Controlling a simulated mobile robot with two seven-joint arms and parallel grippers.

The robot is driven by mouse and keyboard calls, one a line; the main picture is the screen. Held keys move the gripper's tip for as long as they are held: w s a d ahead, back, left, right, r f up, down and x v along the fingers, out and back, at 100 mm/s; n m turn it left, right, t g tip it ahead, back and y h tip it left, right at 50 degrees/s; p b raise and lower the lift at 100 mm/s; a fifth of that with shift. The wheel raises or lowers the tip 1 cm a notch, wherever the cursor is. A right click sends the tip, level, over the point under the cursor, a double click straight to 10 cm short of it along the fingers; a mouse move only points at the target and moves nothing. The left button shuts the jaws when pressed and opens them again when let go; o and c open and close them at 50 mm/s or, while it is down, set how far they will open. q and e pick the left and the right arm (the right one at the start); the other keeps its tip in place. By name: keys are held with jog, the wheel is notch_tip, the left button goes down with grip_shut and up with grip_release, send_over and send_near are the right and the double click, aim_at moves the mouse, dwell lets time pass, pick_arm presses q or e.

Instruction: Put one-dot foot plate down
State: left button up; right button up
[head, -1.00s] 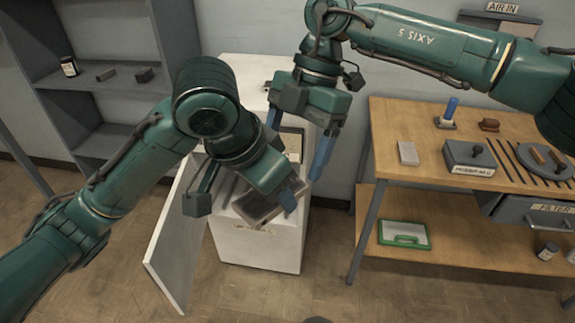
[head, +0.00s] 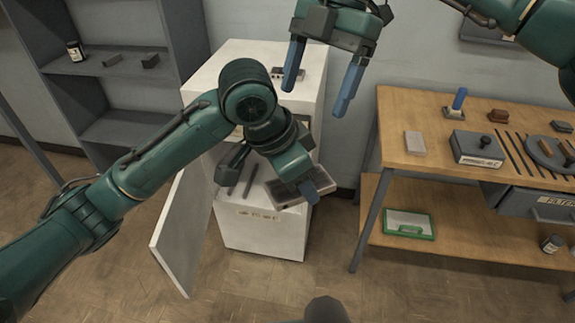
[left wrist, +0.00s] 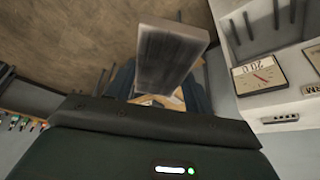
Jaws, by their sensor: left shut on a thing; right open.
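My left gripper (head: 308,188) is shut on a flat grey plate (head: 287,192), held tilted at the front of the white cabinet's open compartment. I take it for the foot plate; no dot can be made out. In the left wrist view the plate (left wrist: 170,55) stands out between the dark fingers, its broad face streaked dark grey. In the head view the wrist hides part of it, and I cannot tell whether it touches the cabinet. My right gripper (head: 320,78) is open and empty, its blue fingers apart above the cabinet top.
The white cabinet (head: 262,232) has its door (head: 180,232) swung open to the left. Dark bars lie inside, and a gauge (left wrist: 258,75) shows in the wrist view. A wooden bench (head: 400,112) with several items stands right; a grey shelf (head: 105,66) stands left.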

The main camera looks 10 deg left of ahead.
aim_at(322, 176)
jog(key=d+f+m+t+y, duration=0.1)
jog(key=d+f+m, duration=0.3)
jog(key=d, duration=0.3)
jog(key=x, duration=0.7)
jog(key=w+x, duration=0.1)
jog(key=x, duration=0.3)
jog(key=shift+s+a+f, duration=0.1)
jog(key=shift+a+f, duration=0.2)
jog(key=shift+a, duration=0.1)
jog(key=c, duration=0.9)
jog(key=o, duration=0.9)
